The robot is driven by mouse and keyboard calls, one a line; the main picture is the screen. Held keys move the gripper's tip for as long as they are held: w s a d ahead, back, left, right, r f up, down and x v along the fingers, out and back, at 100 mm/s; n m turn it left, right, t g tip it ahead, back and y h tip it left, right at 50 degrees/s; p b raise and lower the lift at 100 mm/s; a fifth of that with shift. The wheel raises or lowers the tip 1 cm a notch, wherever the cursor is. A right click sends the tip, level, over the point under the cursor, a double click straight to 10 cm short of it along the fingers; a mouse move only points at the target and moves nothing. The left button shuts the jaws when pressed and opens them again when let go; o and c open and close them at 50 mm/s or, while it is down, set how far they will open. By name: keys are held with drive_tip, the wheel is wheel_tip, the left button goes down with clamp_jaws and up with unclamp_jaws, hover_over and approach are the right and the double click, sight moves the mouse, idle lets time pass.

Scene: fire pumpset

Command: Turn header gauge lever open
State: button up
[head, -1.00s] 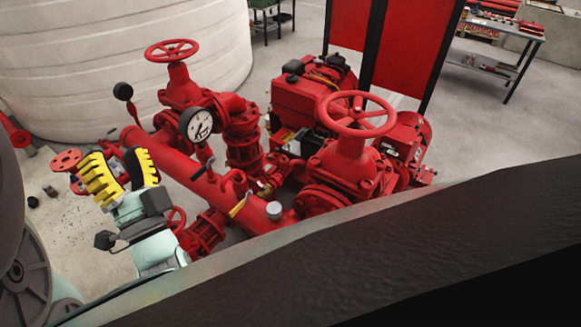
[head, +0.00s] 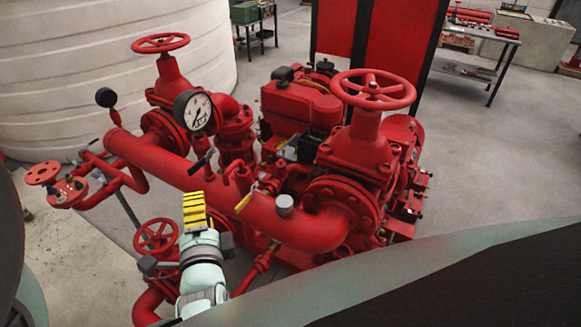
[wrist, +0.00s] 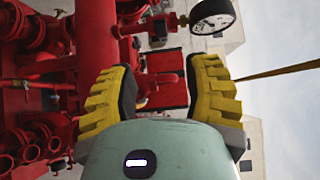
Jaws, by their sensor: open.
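The round white-faced header gauge (head: 193,110) stands on the thick red header pipe (head: 160,163). A small dark lever (head: 202,161), apparently the gauge lever, sits just below and right of the gauge. The gauge also shows at the top of the wrist view (wrist: 213,14), turned on its side, with a dark valve part beside it. My gripper (head: 194,206), with yellow ribbed fingers, is in front of the header, below the lever in the picture and apart from it. In the wrist view my gripper (wrist: 165,72) is open, with nothing held between its fingers.
A yellow-handled lever (head: 243,203) and a grey cap (head: 285,204) are right of my gripper. Red handwheels (head: 156,236) stand near my arm, and a large one (head: 372,90) is at the right. A white tank (head: 100,70) fills the back left.

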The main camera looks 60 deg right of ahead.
sight(197, 168)
drive_tip(key=p+x, duration=0.2)
drive_tip(key=x, duration=0.3)
drive_tip(key=p+x, duration=0.3)
drive_tip(key=x, duration=0.3)
drive_tip(key=shift+w+a+r, duration=0.1)
drive_tip(key=shift+a+r, duration=0.05)
drive_tip(key=shift+r, duration=0.1)
drive_tip(key=shift+p+x, duration=0.65)
drive_tip(key=shift+x, duration=0.55)
drive_tip(key=shift+f, duration=0.15)
clamp_jaws()
drive_tip(key=shift+f, duration=0.1)
